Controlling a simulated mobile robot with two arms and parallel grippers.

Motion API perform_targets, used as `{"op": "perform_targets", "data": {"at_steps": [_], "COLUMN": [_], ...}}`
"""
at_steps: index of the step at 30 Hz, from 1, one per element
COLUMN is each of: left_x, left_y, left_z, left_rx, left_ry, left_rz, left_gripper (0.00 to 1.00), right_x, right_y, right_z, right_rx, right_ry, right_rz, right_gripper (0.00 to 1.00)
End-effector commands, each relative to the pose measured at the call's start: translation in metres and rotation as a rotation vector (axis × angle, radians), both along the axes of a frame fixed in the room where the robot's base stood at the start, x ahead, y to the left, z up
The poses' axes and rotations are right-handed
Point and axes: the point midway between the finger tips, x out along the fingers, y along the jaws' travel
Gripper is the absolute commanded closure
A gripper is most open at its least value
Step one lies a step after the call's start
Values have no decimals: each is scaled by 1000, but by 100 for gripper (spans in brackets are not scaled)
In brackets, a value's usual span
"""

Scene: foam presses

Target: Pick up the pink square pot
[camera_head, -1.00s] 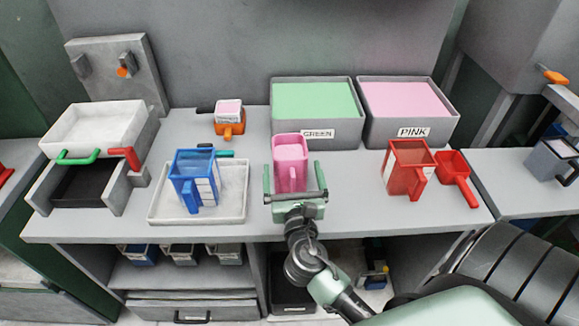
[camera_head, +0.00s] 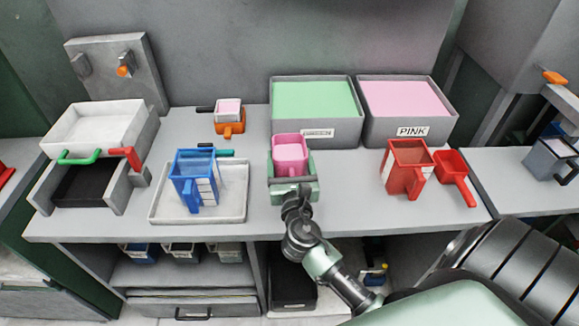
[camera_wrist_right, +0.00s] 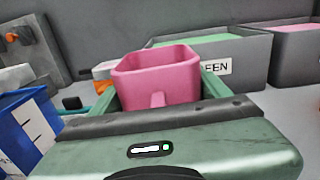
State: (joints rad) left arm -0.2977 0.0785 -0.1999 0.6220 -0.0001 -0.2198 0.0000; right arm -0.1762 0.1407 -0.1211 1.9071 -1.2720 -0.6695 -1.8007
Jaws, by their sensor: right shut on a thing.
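The pink square pot (camera_head: 290,152) stands upright at the middle of the table, in front of the green bin. My right gripper (camera_head: 291,170) reaches it from the front and is shut on it, with a finger on each side. In the right wrist view the pink pot (camera_wrist_right: 157,77) sits between the two green fingers, its small handle facing my gripper (camera_wrist_right: 158,92). The gripper body hides the pot's lower part, so I cannot tell whether its base touches the table. My left gripper is not in view.
A blue jug (camera_head: 193,178) stands on a white tray (camera_head: 228,205) to the left. A red jug (camera_head: 408,168) and a red scoop (camera_head: 453,176) are at the right. The GREEN bin (camera_head: 303,133) and PINK bin (camera_head: 408,131) stand behind. An orange pot (camera_head: 230,128) is behind left.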

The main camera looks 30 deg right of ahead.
Motion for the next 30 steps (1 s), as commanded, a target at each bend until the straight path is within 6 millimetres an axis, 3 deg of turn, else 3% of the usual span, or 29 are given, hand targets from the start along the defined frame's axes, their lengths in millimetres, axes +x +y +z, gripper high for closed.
{"op": "perform_targets", "data": {"at_steps": [5,11,24,30], "left_x": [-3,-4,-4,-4], "left_y": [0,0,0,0], "left_z": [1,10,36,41], "left_rx": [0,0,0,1], "left_ry": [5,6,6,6], "left_rz": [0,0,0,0], "left_gripper": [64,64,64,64], "right_x": [0,0,0,0], "right_y": [0,0,0,0], "right_z": [5,29,149,185], "right_rx": [0,0,-2,-1], "right_ry": [-1,-4,-7,-5], "right_rz": [0,0,2,1], "right_gripper": [69,69,69,69]}}
